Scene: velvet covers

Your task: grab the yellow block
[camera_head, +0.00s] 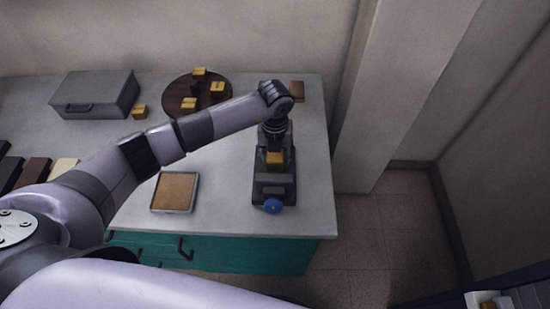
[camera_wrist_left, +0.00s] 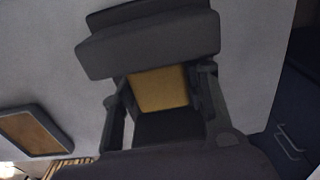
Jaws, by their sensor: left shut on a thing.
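A yellow block (camera_head: 274,158) is at the upper part of a dark grey device with a blue knob, near the right end of the counter. My left gripper (camera_head: 273,150) reaches down over it from above and is shut on it. In the left wrist view the yellow block (camera_wrist_left: 158,88) sits between the two fingers of my left gripper (camera_wrist_left: 162,103). The dark device (camera_wrist_left: 150,45) is right around the block there. I cannot tell whether the block is lifted off it. My right gripper is not in view.
A round brown board (camera_head: 178,88) with several yellow pieces stands behind my left arm. A grey case (camera_head: 95,92) and another small yellow piece (camera_head: 139,111) are at the back left. A brown-filled tray (camera_head: 175,191) lies left of the device. The counter's right edge is close.

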